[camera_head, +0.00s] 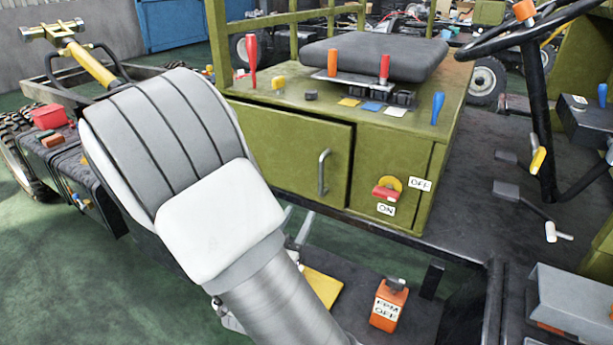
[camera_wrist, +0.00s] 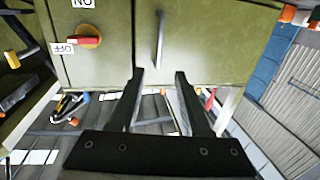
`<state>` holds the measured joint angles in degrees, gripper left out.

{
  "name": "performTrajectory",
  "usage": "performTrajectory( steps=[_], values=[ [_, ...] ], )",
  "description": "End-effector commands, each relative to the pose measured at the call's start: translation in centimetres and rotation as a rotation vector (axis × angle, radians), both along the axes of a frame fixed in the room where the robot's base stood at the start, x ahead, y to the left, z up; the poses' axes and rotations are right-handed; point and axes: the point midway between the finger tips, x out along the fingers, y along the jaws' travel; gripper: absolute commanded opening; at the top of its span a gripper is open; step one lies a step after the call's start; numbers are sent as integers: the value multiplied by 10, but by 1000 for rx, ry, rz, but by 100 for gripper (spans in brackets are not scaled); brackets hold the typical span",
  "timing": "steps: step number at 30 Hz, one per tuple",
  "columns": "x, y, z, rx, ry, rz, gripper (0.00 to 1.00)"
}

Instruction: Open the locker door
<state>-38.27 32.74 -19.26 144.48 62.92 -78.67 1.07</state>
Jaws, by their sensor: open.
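The locker is an olive-green box under a black seat. Its door (camera_head: 285,148) is a flat green panel that looks shut or nearly shut, with a dark line along its right edge. A grey vertical bar handle (camera_head: 323,172) sits near that edge. In the wrist view the scene is turned over; the door (camera_wrist: 205,42) fills the top middle and the handle (camera_wrist: 160,40) hangs down in line with the gap between my fingers. My gripper (camera_wrist: 158,74) is open and empty, its two black fingertips apart and short of the handle. My arm hides the gripper in the head view.
Right of the door is a red and yellow rotary switch (camera_head: 387,189) with ON and OFF labels; it also shows in the wrist view (camera_wrist: 88,41). Levers stand on the box top. A steering wheel (camera_head: 520,30) is at right. An orange box (camera_head: 389,305) sits below.

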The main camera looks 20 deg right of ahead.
Motion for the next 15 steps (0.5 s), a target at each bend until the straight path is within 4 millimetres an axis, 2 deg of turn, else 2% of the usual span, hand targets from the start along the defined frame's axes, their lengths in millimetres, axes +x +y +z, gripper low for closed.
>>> performTrajectory(
  steps=[5,15],
  values=[
    [12,-12,1,-5,-6,-6,47],
    [66,-59,0,-5,-5,-6,47]
  ],
)
